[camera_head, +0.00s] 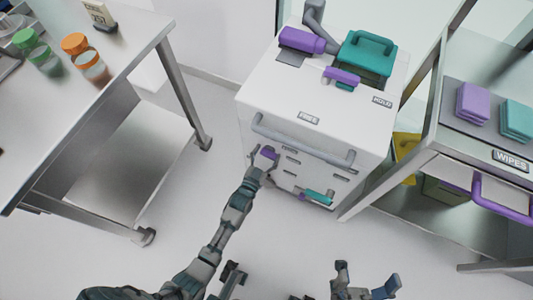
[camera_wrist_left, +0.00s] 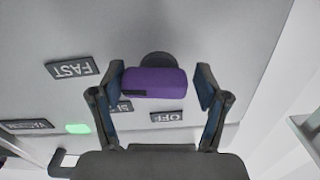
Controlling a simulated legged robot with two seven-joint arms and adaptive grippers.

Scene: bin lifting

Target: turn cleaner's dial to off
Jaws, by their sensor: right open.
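The cleaner (camera_head: 257,100) is a white cabinet with a grey front handle. Its purple dial (camera_head: 268,153) is on the front; it also fills the middle of the left wrist view (camera_wrist_left: 155,83), lying crosswise with a dark mark near its left end. Upside-down labels surround it: FAST (camera_wrist_left: 71,69), a partly hidden one below, and OFF (camera_wrist_left: 166,117) below right. My left gripper (camera_wrist_left: 160,85) is open with a finger on either side of the dial, the left finger very close and a gap at the right. My right gripper (camera_head: 366,284) is open and empty at the bottom.
A steel table (camera_head: 60,110) is at left, a shelf with WIPES label (camera_head: 511,161) at right. Floor between is clear.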

